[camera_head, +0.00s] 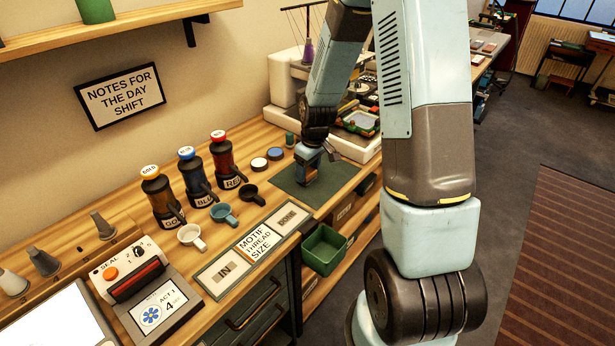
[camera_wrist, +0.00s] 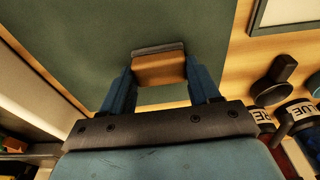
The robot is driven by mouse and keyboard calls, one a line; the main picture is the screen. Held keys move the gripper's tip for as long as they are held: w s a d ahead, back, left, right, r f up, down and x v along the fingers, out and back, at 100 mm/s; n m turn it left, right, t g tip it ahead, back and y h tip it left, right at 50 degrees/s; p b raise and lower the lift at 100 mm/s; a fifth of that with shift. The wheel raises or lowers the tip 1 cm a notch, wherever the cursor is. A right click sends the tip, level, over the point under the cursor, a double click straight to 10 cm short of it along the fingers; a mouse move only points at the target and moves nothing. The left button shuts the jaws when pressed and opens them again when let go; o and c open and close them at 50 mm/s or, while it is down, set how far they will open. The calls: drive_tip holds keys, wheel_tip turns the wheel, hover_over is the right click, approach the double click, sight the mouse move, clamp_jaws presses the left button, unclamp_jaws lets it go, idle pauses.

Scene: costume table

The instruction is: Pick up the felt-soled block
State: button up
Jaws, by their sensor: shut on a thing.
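The felt-soled block (camera_wrist: 158,70) is wood-brown with a grey felt layer (camera_wrist: 158,48) along its far edge in the wrist view. My gripper (camera_wrist: 160,82) has its two blue fingers against the block's sides and is shut on it. In the head view my gripper (camera_head: 309,163) points down over the dark green mat (camera_head: 335,178), with the block mostly hidden by the fingers. I cannot tell whether the block touches the mat or is just above it.
Left of the mat stand bottles, including a red-capped one (camera_head: 222,155), and small cups such as the black one (camera_head: 251,194). A framed board (camera_head: 252,240) lies in front. A green bin (camera_head: 324,249) sits below the table edge. A white machine (camera_head: 285,90) stands behind.

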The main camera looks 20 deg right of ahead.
sight(309, 172)
drive_tip(key=shift+c, duration=1)
drive_tip(key=shift+r, duration=0.1)
drive_tip(key=shift+r, duration=0.2)
drive_tip(key=r, duration=0.3)
drive_tip(key=shift+s+r, duration=0.1)
drive_tip(key=shift+s, duration=0.1)
drive_tip(key=s+r, duration=0.9)
drive_tip(key=s, duration=0.4)
drive_tip(key=shift+s+d+r, duration=0.15)
drive_tip(key=shift+s+d, duration=0.05)
drive_tip(key=shift+s, duration=0.1)
